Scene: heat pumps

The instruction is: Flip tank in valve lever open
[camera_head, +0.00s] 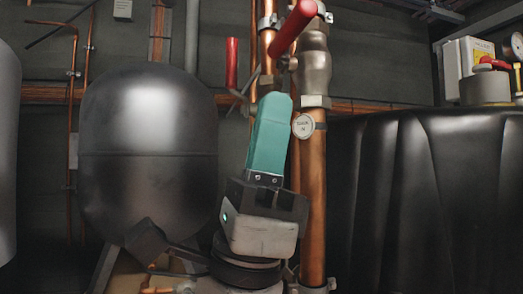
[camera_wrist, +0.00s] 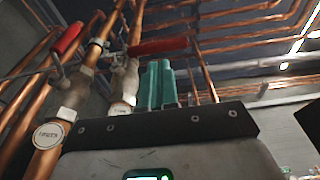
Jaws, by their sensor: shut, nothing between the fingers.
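A red valve lever (camera_head: 292,28) slants up to the right across the front copper pipe in the head view, by a metal valve body (camera_head: 315,68). A round white tag (camera_head: 303,126) hangs below it; its small lettering seems to read "TANK IN". A second red lever (camera_head: 231,62) stands upright to the left. The wrist view shows two red levers, one at left (camera_wrist: 68,38) and one lying across above the fingertips (camera_wrist: 158,46). My gripper (camera_head: 274,100) is shut and empty, its teal fingers pointing up just below the levers. In the wrist view the fingertips (camera_wrist: 161,66) are close under the right lever; contact cannot be told.
A dark round tank (camera_head: 148,120) stands left of my gripper. A large black wrapped tank (camera_head: 425,200) fills the right. The copper pipe (camera_head: 313,200) runs vertically right beside my gripper. More copper pipes (camera_wrist: 230,50) run overhead in the wrist view.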

